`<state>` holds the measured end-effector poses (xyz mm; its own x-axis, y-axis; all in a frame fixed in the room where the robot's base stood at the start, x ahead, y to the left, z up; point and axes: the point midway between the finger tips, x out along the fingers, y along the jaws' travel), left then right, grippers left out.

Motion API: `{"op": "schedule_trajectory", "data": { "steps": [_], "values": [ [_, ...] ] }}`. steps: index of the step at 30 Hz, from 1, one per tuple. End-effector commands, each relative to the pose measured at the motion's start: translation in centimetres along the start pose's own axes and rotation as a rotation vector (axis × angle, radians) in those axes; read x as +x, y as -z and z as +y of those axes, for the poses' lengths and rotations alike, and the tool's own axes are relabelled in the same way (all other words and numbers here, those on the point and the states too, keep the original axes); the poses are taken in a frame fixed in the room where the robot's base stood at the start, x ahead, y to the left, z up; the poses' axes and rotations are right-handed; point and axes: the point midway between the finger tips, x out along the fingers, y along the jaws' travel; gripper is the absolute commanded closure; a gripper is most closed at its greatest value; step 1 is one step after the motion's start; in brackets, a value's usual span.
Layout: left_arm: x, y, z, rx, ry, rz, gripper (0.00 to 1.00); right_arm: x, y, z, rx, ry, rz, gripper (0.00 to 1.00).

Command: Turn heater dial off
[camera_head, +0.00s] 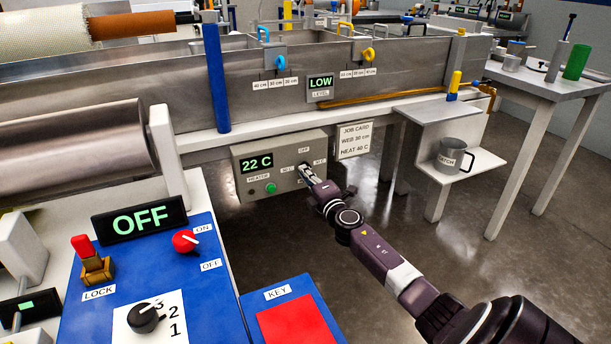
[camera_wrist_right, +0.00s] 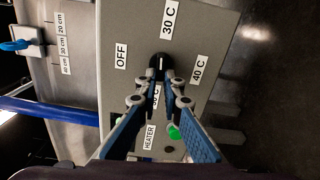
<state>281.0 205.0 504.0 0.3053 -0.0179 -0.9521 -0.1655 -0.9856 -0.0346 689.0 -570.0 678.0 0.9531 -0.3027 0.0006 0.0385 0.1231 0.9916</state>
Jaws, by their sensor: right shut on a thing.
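The heater box (camera_head: 243,184) is a grey panel under the bath, with a green 22 C display (camera_head: 256,163) and a green button (camera_head: 271,187). My right gripper (camera_head: 308,172) reaches it and hides its dial in the head view. In the right wrist view the black heater dial (camera_wrist_right: 160,63) sits between the fingertips of my right gripper (camera_wrist_right: 161,75), which is shut on it. The dial's white line lies upright in that view, in line with the 30 C label (camera_wrist_right: 171,19). The OFF label (camera_wrist_right: 121,56) is to its left. My left gripper is not in view.
A blue control panel (camera_head: 205,300) with an OFF display (camera_head: 140,218) is at front left. A grey mug (camera_head: 453,156) stands on a white shelf at right. The floor below is clear.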

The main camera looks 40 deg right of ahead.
Motion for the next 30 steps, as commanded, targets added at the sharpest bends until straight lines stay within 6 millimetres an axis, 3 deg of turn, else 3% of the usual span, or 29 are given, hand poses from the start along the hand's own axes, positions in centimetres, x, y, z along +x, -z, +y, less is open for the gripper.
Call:
{"op": "schedule_trajectory", "data": {
  "steps": [30],
  "values": [
    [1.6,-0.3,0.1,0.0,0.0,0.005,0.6,-0.1,-0.5,-1.4,-0.968,0.002,0.004,1.0]
  ]
}}
